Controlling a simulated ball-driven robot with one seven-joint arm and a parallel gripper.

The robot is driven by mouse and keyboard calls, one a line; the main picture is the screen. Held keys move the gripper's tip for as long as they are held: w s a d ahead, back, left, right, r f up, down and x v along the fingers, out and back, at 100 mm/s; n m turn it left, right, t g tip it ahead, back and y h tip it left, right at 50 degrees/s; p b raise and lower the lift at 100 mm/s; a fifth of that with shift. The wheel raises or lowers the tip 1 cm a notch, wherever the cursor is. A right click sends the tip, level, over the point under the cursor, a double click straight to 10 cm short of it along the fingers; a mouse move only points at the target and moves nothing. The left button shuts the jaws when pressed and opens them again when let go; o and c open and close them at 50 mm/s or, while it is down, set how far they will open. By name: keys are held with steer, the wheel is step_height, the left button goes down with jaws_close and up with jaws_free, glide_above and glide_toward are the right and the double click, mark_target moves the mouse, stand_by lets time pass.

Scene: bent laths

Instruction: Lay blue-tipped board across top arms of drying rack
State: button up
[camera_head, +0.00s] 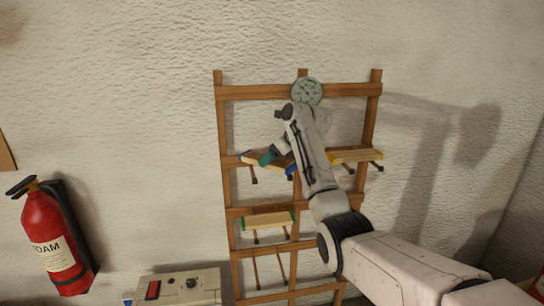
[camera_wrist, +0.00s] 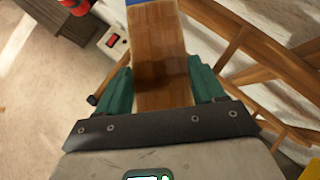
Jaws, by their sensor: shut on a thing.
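The blue-tipped board (camera_head: 284,164) is brown wood with blue ends and is tilted down to the right in the head view. My gripper (camera_head: 268,158) is shut on it, with green fingers on either side. In the wrist view the board (camera_wrist: 160,50) runs away between the fingers (camera_wrist: 162,85), one blue end at the top edge. The wooden drying rack (camera_head: 228,120) stands against the wall. The board is in front of its left half, near the upper arms (camera_head: 254,178). I cannot tell whether it touches them. My arm hides part of the rack's middle.
A yellow-tipped board (camera_head: 355,155) lies on the upper right arms, and a green-tipped board (camera_head: 268,221) lies on lower arms. A round dial (camera_head: 307,91) is at the rack's top rail. A fire extinguisher (camera_head: 53,240) and a grey box (camera_head: 180,287) are to the left.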

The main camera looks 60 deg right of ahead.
steer(key=shift+f, duration=0.2)
steer(key=o, duration=1.4)
steer(key=shift+s, duration=0.1)
steer(key=b+v, duration=0.2)
steer(key=v, duration=0.8)
steer(key=shift+s+a+r+b, duration=0.1)
steer(key=shift+s+r+b, duration=0.05)
steer(key=shift+r+b, duration=0.15)
steer(key=shift+f, duration=0.15)
